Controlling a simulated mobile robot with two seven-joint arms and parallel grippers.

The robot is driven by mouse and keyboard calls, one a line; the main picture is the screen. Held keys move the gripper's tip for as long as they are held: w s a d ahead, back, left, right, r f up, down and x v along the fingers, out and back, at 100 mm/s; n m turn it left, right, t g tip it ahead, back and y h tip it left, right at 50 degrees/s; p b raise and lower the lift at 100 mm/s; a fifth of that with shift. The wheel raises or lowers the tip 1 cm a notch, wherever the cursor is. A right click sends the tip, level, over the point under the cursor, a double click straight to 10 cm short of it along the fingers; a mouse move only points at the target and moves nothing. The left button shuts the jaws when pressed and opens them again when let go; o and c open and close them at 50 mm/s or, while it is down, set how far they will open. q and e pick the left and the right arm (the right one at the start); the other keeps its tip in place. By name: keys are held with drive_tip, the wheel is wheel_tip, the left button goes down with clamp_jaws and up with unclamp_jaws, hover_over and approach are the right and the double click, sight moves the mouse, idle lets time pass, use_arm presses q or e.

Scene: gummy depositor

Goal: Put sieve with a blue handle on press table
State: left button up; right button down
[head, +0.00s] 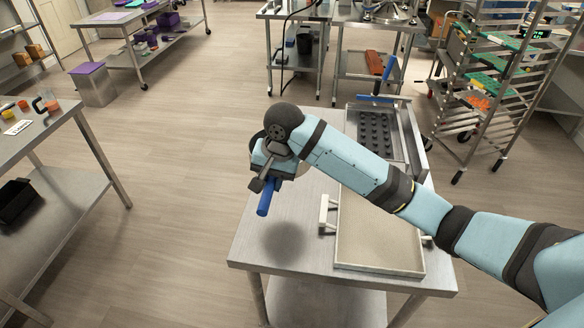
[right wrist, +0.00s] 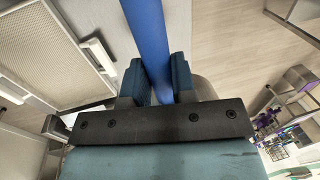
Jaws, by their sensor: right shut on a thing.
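My right gripper (head: 266,180) is shut on the blue handle of the sieve (head: 264,201) and holds it above the near left part of a steel table (head: 250,245). In the right wrist view the blue handle (right wrist: 148,35) runs between the two fingers. The sieve's bowl is mostly hidden behind the gripper; a grey rounded edge shows beside the right finger. A round shadow lies on the table below. The table carries a black moulded plate with a blue lever at its far end, which fits a press. My left gripper is not in view.
A framed flat tray (head: 375,243) with white handles lies on the table's right half. The black moulded plate (head: 376,137) is behind it. The table's near left corner is bare. A tall tray rack (head: 497,85) stands at the right, another table (head: 40,120) at the left.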

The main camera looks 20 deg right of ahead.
wheel_tip(320, 180, down, 20)
drive_tip(key=shift+r+p, duration=0.25)
drive_tip(key=shift+p, duration=0.5)
drive_tip(key=shift+s, duration=0.1)
drive_tip(key=c, duration=0.9)
unclamp_jaws()
drive_tip(key=shift+f, duration=0.1)
drive_tip(key=shift+c, duration=0.2)
